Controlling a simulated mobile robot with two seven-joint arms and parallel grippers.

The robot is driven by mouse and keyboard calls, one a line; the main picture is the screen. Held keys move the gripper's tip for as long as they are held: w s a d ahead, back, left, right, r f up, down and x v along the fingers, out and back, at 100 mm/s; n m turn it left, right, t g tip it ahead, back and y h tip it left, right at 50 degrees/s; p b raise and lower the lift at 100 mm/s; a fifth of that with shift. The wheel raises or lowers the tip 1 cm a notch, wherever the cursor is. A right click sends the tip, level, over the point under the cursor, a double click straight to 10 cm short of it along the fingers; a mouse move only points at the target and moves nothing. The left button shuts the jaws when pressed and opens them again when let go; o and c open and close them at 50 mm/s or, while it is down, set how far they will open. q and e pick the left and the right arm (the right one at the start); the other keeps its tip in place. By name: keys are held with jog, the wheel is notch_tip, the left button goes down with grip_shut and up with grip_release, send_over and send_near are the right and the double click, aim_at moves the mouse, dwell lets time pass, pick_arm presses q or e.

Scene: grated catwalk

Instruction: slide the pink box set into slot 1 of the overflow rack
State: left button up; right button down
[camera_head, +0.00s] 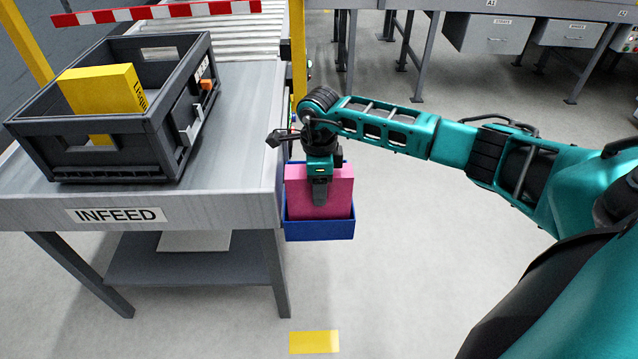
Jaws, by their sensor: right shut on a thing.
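The pink box (341,187) is upright at the right side of the infeed table. My right gripper (320,192) comes down over its top from above and is shut on it, with one dark finger against the near face. A blue open-topped bin (320,231) is around the lower part of the box, and its front wall hides the box's bottom. I cannot tell whether the box rests on the bin's floor. No slot number or overflow rack label is readable here. My left gripper is out of view.
The grey INFEED table (235,205) carries a dark crate (95,160) with a yellow box (100,88) inside. A yellow post (298,50) and striped bar (155,12) stand behind. A grey bench (430,45) with drawers is at the back right. Floor between is clear.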

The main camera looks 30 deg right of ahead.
grip_release()
dwell(0.5)
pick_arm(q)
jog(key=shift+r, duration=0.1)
pick_arm(e)
jog(key=shift+r, duration=0.15)
jog(key=shift+r+p, duration=1.4)
jog(key=shift+r, duration=0.35)
jog(key=shift+r+p, duration=0.65)
jog(key=shift+r, duration=0.2)
jog(key=shift+r+p, duration=0.45)
jog(key=shift+r, duration=0.15)
jog(key=shift+r+p, duration=0.5)
jog(key=shift+r, duration=0.2)
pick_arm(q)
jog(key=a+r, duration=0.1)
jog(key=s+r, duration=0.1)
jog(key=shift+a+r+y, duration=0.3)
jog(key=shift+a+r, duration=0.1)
